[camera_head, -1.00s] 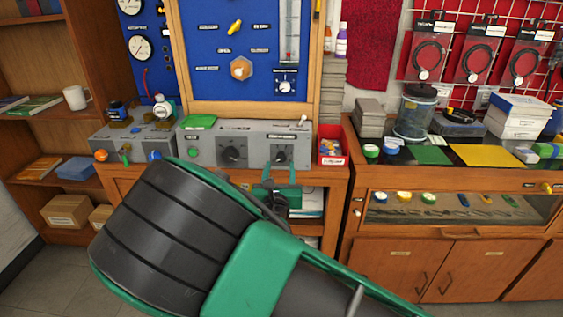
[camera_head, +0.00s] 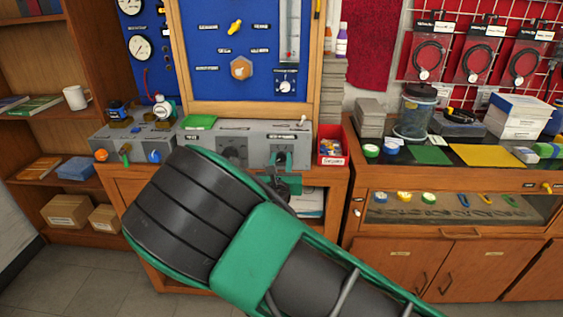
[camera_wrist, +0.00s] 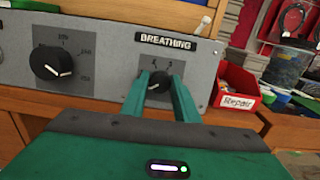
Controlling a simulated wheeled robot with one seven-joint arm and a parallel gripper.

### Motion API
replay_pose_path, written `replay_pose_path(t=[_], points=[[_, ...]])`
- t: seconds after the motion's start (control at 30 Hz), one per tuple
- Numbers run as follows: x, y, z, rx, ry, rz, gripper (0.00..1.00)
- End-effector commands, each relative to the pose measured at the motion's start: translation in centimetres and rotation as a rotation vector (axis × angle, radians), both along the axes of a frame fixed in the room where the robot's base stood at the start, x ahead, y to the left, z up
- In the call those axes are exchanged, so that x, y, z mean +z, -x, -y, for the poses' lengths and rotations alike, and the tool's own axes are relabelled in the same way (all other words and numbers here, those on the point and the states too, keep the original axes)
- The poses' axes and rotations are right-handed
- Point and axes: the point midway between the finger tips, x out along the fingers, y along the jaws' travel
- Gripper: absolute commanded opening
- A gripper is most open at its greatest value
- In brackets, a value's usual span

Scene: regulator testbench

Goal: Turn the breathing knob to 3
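The breathing knob (camera_wrist: 158,86) is a dark round knob on the grey panel, under the BREATHING label (camera_wrist: 166,42). In the wrist view, my gripper (camera_wrist: 160,80) points at the panel with one green finger on each side of the knob. The fingers are apart, with the knob's dark face showing between them. I cannot tell whether they touch it. A pale mark shows on the knob, but its exact setting is too small to read. In the head view, my gripper (camera_head: 281,160) is at the right part of the grey box (camera_head: 205,151), and my arm hides the area below.
A larger black knob (camera_wrist: 52,62) with a numbered scale is left of the breathing knob. A red Repair bin (camera_wrist: 236,88) stands just right of the box. A wooden ledge (camera_wrist: 95,108) runs below the panel. A blue board (camera_head: 215,70) rises behind.

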Motion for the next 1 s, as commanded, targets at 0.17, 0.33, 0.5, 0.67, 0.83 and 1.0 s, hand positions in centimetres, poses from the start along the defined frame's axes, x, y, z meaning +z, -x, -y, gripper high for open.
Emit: replay_pose_path(t=[0.17,0.33,0.5,0.67,0.83,1.0], points=[[-0.01,0.01,-0.01,-0.003,-0.013,0.000,0.05],[-0.04,0.01,0.00,-0.014,-0.067,0.001,0.05],[-0.01,-0.01,-0.03,-0.036,-0.174,0.005,0.05],[-0.02,0.01,-0.02,-0.065,-0.312,0.009,0.05],[-0.01,0.00,-0.08,-0.097,-0.472,0.015,0.05],[0.03,-0.02,-0.01,-0.131,-0.630,0.020,0.05]])
